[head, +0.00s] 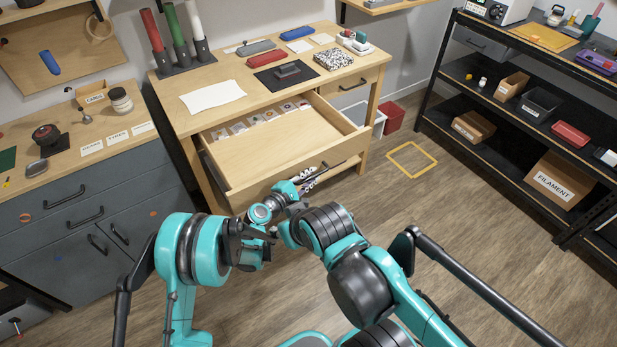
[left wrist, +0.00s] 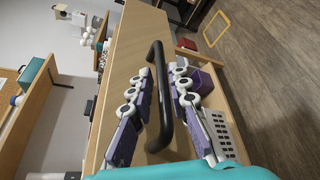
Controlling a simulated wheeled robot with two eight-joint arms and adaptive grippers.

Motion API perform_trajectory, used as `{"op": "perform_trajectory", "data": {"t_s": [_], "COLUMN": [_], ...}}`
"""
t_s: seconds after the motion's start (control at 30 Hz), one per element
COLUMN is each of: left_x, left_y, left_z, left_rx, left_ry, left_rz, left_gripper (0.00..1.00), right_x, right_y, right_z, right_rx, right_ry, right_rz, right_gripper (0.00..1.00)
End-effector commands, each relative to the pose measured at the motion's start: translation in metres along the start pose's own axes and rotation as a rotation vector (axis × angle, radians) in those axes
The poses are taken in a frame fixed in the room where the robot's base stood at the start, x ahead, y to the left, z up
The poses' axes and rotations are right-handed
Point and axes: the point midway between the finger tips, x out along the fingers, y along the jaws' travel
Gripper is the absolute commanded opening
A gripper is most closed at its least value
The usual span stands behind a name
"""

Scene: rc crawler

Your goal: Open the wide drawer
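The wide drawer (head: 282,150) of the wooden workbench is pulled well out, its light wood floor showing. A row of small flat items lies at its back. Its front (left wrist: 125,60) carries a black bar handle (left wrist: 155,60). My left gripper (head: 309,179) is at the drawer front in the head view. In the left wrist view its purple and white fingers (left wrist: 163,75) stand on either side of the handle, with a visible gap on the right side, so it looks open around the bar. My right gripper cannot be made out.
The workbench top (head: 215,117) holds a white sheet, a dark mat and several small items. A grey cabinet (head: 140,165) stands at left, a black shelf (head: 465,130) at right. A red bin (head: 393,117) and yellow floor frame (head: 411,160) lie right of the bench.

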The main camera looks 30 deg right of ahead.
Motion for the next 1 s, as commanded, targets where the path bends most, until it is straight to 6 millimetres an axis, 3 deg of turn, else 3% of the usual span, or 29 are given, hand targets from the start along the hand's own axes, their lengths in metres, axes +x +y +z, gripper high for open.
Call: {"op": "perform_trajectory", "data": {"t_s": [0.37,0.8,1.0], "left_x": [-0.009,-0.097,-0.118], "left_y": [-0.001,0.0,0.0], "left_z": [-0.001,-0.001,0.0], "left_rx": [0.003,0.002,0.002], "left_ry": [0.0,0.002,0.0], "left_rz": [-0.003,-0.001,-0.001], "left_gripper": [0.19,0.19,0.19], "right_x": [0.0,0.0,0.0], "right_y": [0.0,0.0,0.0], "right_z": [0.0,0.0,0.0], "right_rx": [0.0,0.0,0.0], "right_ry": [0.0,0.0,0.0], "right_rz": [0.0,0.0,0.0], "right_gripper": [0.38,0.38,0.38]}}
